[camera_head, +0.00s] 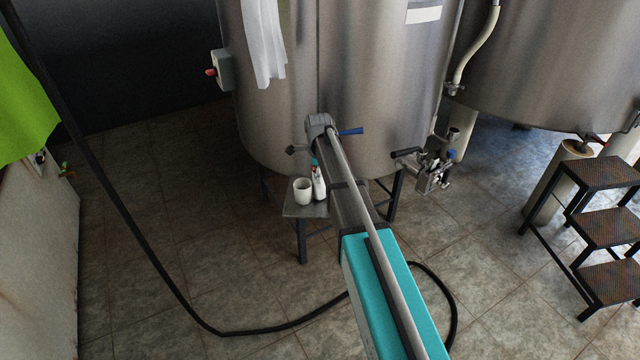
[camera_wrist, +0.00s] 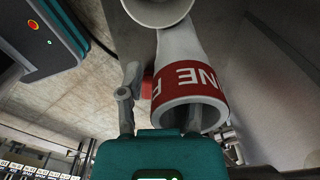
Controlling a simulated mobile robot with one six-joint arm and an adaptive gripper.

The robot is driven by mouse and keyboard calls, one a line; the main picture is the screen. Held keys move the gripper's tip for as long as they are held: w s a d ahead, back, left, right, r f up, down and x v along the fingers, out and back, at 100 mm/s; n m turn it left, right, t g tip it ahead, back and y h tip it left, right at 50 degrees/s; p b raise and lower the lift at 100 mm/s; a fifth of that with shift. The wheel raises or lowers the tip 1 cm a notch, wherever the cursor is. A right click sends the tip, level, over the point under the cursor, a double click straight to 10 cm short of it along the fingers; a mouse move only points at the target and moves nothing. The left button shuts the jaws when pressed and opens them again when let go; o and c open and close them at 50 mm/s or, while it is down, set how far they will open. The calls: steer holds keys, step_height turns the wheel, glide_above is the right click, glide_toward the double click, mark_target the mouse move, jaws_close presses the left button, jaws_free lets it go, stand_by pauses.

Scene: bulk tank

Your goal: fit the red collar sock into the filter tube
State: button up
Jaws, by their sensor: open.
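In the wrist view the red collar (camera_wrist: 190,86) with upside-down white lettering rings the near end of a pale, tapering sock (camera_wrist: 181,45). Its round mouth faces me. My gripper (camera_wrist: 160,100) is open. One finger stands to the left of the collar and the other overlaps the near edge of its mouth; I cannot tell if that finger is inside or in front. In the head view my arm reaches to the steel tank and its jaws cannot be made out. I cannot identify the filter tube with certainty.
A small stool (camera_head: 305,211) beside my arm holds a white cup (camera_head: 303,191) and a bottle (camera_head: 319,182). White cloth (camera_head: 262,45) hangs on the tank (camera_head: 370,75). A valve (camera_head: 432,172) juts out right. A black hose (camera_head: 262,331) crosses the floor; steps (camera_head: 605,230) stand right.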

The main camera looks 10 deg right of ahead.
stand_by(0.4)
jaws_close()
